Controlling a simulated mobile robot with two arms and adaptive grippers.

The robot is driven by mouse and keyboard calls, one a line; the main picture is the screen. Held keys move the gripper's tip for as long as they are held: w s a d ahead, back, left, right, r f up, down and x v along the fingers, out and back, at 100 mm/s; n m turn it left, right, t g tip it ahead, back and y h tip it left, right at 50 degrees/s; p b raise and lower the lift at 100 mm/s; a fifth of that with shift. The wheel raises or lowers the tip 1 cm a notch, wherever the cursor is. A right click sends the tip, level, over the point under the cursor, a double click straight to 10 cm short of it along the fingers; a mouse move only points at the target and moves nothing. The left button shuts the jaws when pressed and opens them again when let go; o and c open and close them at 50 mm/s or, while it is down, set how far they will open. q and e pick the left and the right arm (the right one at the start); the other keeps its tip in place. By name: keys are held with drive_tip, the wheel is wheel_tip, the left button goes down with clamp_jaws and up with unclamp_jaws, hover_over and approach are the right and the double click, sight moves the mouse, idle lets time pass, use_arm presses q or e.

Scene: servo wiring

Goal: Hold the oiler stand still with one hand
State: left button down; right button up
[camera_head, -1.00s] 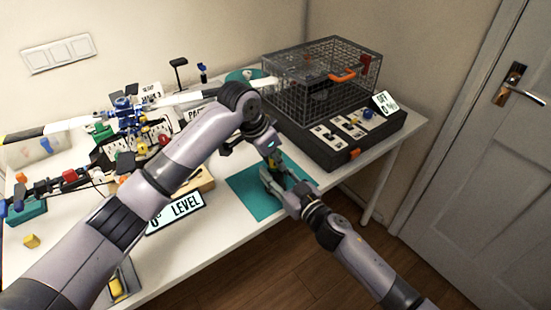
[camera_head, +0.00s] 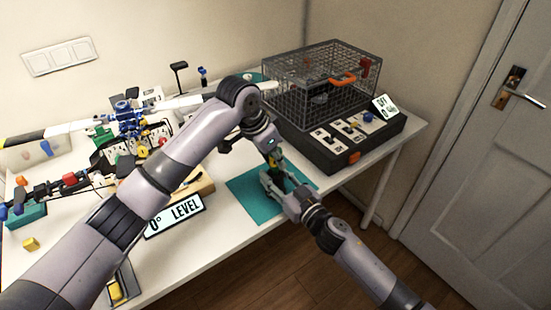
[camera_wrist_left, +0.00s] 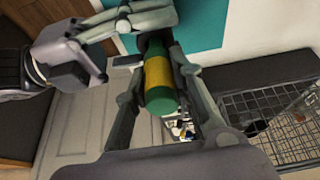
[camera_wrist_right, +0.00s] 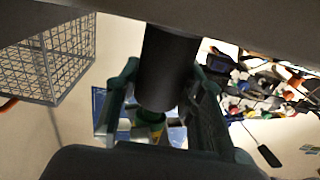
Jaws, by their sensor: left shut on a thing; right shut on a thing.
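The oiler, a green cylinder with a yellow band (camera_wrist_left: 160,78), stands between the fingers of my left gripper (camera_wrist_left: 163,100) in the left wrist view, and they are shut on it. It shows small in the head view (camera_head: 275,160). A black cylinder, seemingly the oiler stand (camera_wrist_right: 168,65), lies between the fingers of my right gripper (camera_wrist_right: 160,95) in the right wrist view; they are shut on it. In the head view my right gripper (camera_head: 278,186) is low over the teal mat, just below my left gripper (camera_head: 272,153). The stand's base is hidden.
The teal mat (camera_head: 248,198) lies near the table's front edge. A wire cage (camera_head: 315,85) on a dark box with switches stands behind it to the right. A "0° LEVEL" sign (camera_head: 175,216) and a cluttered drone rig (camera_head: 130,125) are to the left.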

use_arm(q)
drive_tip(key=shift+r, duration=0.7)
drive_tip(key=shift+r, duration=1.95)
use_arm(e)
drive_tip(key=o, duration=1.3)
drive_tip(key=shift+c, duration=0.2)
